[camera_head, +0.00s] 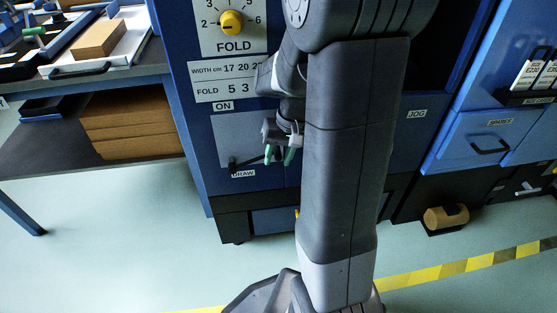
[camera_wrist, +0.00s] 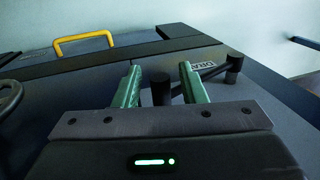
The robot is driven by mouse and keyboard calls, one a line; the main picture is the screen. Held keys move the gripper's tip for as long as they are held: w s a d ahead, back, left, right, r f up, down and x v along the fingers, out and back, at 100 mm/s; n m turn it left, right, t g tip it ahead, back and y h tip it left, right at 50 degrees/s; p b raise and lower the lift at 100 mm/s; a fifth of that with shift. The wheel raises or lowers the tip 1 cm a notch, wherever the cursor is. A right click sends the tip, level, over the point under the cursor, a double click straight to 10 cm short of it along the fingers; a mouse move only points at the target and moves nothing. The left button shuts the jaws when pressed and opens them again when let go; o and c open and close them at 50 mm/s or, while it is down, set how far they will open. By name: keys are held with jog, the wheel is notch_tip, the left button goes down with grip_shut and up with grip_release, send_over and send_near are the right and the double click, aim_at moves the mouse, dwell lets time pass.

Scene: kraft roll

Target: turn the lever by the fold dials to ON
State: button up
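The dark lever (camera_head: 247,160) is on the front of the blue machine, below the FOLD dial (camera_head: 231,20). The ON label (camera_head: 222,106) is above its left end, and the DRAW label (camera_head: 243,173) is just below. The lever lies nearly level, its right end by my gripper (camera_head: 280,153). In the wrist view the lever bar (camera_wrist: 213,72) runs between two black posts. One post (camera_wrist: 160,90) stands between the green fingers of my gripper (camera_wrist: 160,78), with gaps on both sides. The fingers are apart. Contact with the lever is not visible.
My arm hides the machine's middle. A JOG label (camera_head: 416,114) is right of it. A bench (camera_head: 160,72) stands left, and a blue drawer unit (camera_head: 478,142) stands right. A brown roll (camera_head: 446,216) is low at the right. A yellow handle (camera_wrist: 85,40) shows in the wrist view.

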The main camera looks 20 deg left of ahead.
jog(key=shift+f, duration=0.1)
grip_shut()
jog(key=p, duration=0.1)
jog(key=r+p, duration=0.1)
jog(key=r+h+p, duration=0.1)
jog(key=shift+s+a+r+t, duration=0.1)
jog(key=shift+s+a+t, duration=0.15)
jog(key=shift+a+t, duration=0.1)
jog(key=shift+s+a+r+t+h+p, duration=1.05)
jog(key=shift+a+h+p, duration=0.5)
jog(key=shift+a+h, duration=0.1)
jog(key=shift+s+a+r+t+h+p, duration=0.9)
jog(key=shift+s+a+r+h+p, duration=0.15)
jog(key=shift+a+h+p, duration=0.6)
jog(key=shift+s+a+r+t+h+p, duration=0.95)
jog(key=shift+a+r+t+h+p, duration=0.1)
jog(key=shift+a+h+p, duration=0.55)
jog(key=shift+a, duration=0.1)
